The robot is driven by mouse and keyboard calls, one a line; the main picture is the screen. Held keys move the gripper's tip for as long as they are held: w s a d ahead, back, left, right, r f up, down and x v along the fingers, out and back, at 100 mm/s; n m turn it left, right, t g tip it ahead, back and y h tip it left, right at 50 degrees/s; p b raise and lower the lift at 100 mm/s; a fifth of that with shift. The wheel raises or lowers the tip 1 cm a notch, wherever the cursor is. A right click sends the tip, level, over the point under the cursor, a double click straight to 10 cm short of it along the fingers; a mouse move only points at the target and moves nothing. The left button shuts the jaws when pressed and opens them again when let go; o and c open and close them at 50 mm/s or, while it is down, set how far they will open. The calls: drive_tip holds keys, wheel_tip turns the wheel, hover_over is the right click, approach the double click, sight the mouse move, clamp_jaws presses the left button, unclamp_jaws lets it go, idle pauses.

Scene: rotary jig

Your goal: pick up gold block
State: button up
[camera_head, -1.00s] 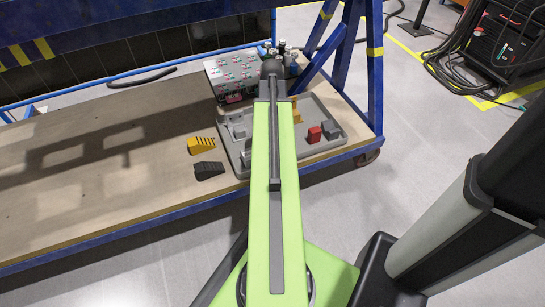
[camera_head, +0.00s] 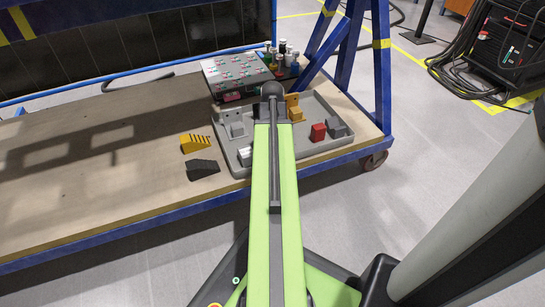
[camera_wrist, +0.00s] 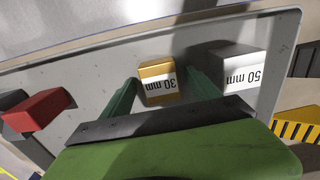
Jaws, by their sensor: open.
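The gold block (camera_wrist: 155,70), with a white "30 mm" label, sits on the grey tray (camera_wrist: 85,75) in the wrist view. My gripper (camera_wrist: 162,80) is open, with one green finger on each side of the block. I cannot tell whether either finger touches it. In the head view my arm hides this block and the gripper's fingers. The tray (camera_head: 309,152) lies on the wooden table there, with a gold bracket-like piece (camera_head: 294,108) near its back.
A white "50 mm" block (camera_wrist: 240,68) and a red block (camera_wrist: 38,108) flank the gold block. A dark grey block (camera_head: 336,127) is beside the red one. A yellow wedge (camera_head: 195,143) and a black wedge (camera_head: 203,169) lie left of the tray. A control box (camera_head: 235,72) stands behind.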

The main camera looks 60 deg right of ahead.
clamp_jaws()
idle(0.5)
